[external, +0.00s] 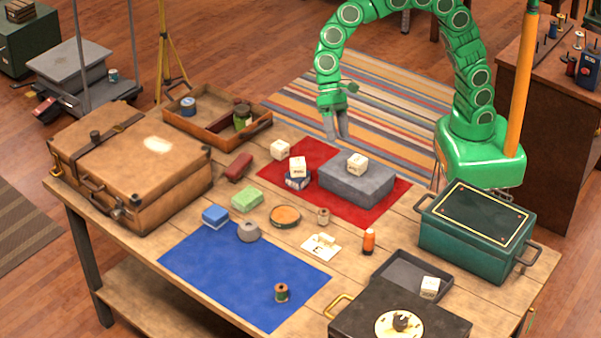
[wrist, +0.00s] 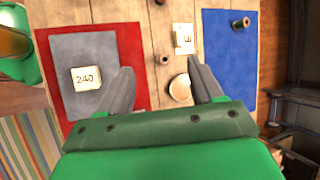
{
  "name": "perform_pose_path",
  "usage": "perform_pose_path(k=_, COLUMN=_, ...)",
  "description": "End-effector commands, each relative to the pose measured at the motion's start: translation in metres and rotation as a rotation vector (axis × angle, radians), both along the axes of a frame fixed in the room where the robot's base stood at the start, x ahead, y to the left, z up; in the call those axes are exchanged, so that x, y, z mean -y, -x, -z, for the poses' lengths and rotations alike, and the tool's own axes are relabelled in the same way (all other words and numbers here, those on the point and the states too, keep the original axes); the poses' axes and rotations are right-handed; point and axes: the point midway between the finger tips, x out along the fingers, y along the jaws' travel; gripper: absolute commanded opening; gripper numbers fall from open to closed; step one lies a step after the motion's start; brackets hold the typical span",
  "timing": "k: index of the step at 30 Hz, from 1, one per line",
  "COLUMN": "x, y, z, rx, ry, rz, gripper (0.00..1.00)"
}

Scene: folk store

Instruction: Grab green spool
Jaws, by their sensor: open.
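The spool with dark green thread and brown ends (external: 281,292) stands upright near the front of the blue cloth (external: 220,258). In the wrist view the spool (wrist: 241,23) is small, near the top right, on the blue cloth (wrist: 228,65). My gripper (external: 337,134) hangs above the far side of the table, well away from the spool, fingers pointing down. In the wrist view my gripper (wrist: 161,80) has its fingers spread apart with nothing between them in its grasp. A smaller pale spool (external: 323,215) stands on bare wood; it also shows in the wrist view (wrist: 163,59).
A grey block (external: 356,181) with a cube on it lies on the red cloth (external: 385,209). A round tin (external: 285,216), paper card (external: 321,248) and orange bottle (external: 369,241) are mid-table. A green box (external: 474,240) and black case (external: 400,312) stand right, a suitcase (external: 130,160) left.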

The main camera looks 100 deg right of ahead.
Motion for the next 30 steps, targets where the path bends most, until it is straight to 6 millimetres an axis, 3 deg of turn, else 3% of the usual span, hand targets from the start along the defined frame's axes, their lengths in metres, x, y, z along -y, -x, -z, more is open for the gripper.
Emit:
perform_pose_path(k=15, x=-0.096, y=-0.091, z=0.043, rx=-0.134, ry=-0.153, rz=0.188, gripper=0.66)
perform_pose_path(k=30, x=-0.185, y=-0.155, z=0.100, rx=-0.296, ry=-0.290, rz=0.355, gripper=0.66)
